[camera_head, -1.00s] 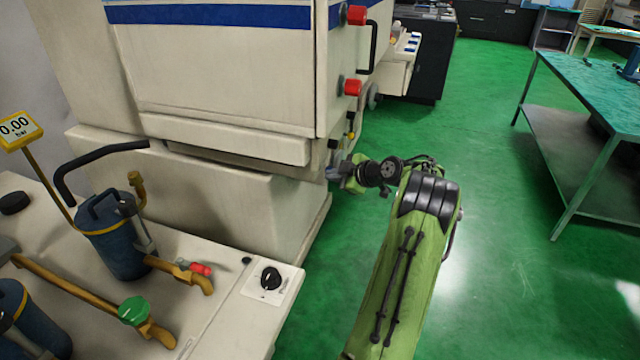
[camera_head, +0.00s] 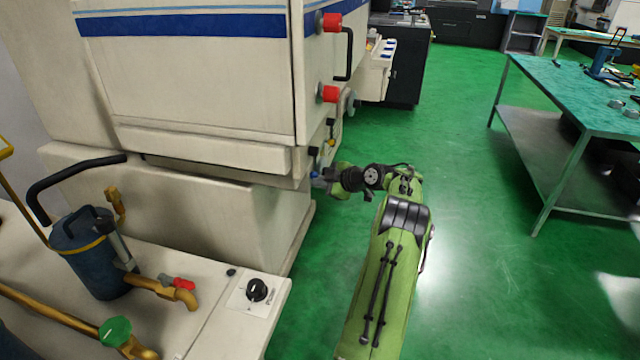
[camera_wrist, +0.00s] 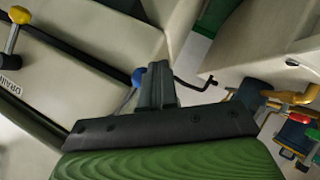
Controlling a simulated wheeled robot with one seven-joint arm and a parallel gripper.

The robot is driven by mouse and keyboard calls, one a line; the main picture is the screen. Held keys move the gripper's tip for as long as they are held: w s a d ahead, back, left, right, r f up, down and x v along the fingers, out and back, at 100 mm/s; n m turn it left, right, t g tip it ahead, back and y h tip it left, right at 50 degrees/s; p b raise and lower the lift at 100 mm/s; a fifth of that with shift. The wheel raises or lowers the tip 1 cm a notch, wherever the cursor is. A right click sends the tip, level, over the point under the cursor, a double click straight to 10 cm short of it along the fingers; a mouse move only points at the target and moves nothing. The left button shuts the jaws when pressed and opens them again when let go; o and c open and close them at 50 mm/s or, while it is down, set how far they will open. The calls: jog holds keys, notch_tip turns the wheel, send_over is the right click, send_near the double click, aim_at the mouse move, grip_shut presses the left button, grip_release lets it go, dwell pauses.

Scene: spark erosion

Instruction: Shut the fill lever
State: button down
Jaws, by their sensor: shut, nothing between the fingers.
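A blue-knobbed lever (camera_wrist: 138,77) sits on the side of the cream machine in the wrist view; I take it for the fill lever, though no fill label is readable. Its blue knob also shows small in the head view (camera_head: 314,175). My gripper (camera_wrist: 157,72) is shut and empty, its fingers right beside the blue knob; I cannot tell whether they touch it. The fingers hide part of the lever. In the head view my gripper (camera_head: 324,182) is small at the machine's lower right corner.
A yellow-knobbed lever (camera_wrist: 18,15) stands beside a DRAIN label (camera_wrist: 10,87). Red knobs (camera_head: 328,93) and a black handle (camera_head: 349,55) jut from the machine (camera_head: 200,75). A bench with a blue canister (camera_head: 90,255) is at lower left. Green floor at right is open, up to a table (camera_head: 590,95).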

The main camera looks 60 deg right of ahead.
dwell(0.5)
jog(key=p+v, duration=0.2)
jog(key=v, duration=1.3)
jog(key=shift+s+r+p, duration=0.15)
jog(key=shift+s+p, duration=0.2)
